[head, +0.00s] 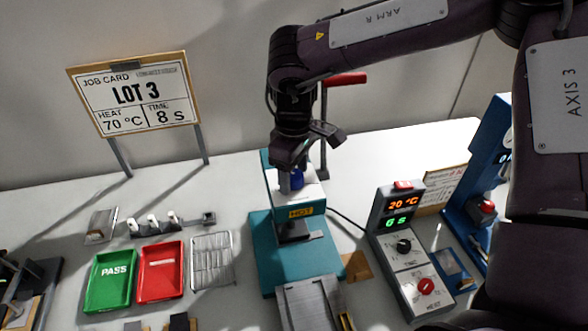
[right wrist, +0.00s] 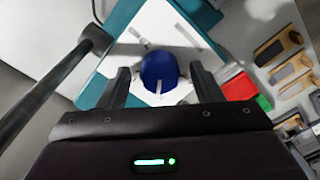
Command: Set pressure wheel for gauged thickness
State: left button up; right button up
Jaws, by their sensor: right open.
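The blue pressure wheel (head: 297,180) sits on top of the white head of the teal press (head: 264,236), above an orange HOT label. My right gripper (head: 291,166) is over the wheel from above, partly hiding it in the head view. In the right wrist view the blue wheel (right wrist: 159,72) lies between the two spread fingers of my right gripper (right wrist: 162,84), with a gap visible on each side. The gripper is open. The wheel's exact setting cannot be read. My left gripper is out of view.
A lever with a red handle (head: 345,79) stands behind the press. The job card (head: 135,93) reads LOT 3, 70 °C, 8 S. Green (head: 109,294) and red (head: 161,285) trays lie left of the press.

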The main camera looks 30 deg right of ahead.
jog(key=c, duration=1)
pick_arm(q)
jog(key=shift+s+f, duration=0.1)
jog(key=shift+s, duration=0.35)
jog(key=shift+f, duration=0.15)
pick_arm(e)
jog(key=n+b, duration=0.2)
jog(key=b, duration=0.1)
jog(key=shift+f, duration=0.25)
jog(key=n+b, duration=0.2)
jog(key=shift+r+n, duration=0.1)
jog(key=shift+n, duration=0.3)
jog(key=n+b, duration=0.1)
jog(key=n, duration=0.2)
jog(key=shift+r+n, duration=0.1)
jog(key=shift+n, duration=0.3)
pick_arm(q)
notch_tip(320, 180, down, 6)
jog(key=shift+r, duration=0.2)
pick_arm(e)
jog(key=n, duration=0.5)
jog(key=shift+n, duration=0.3)
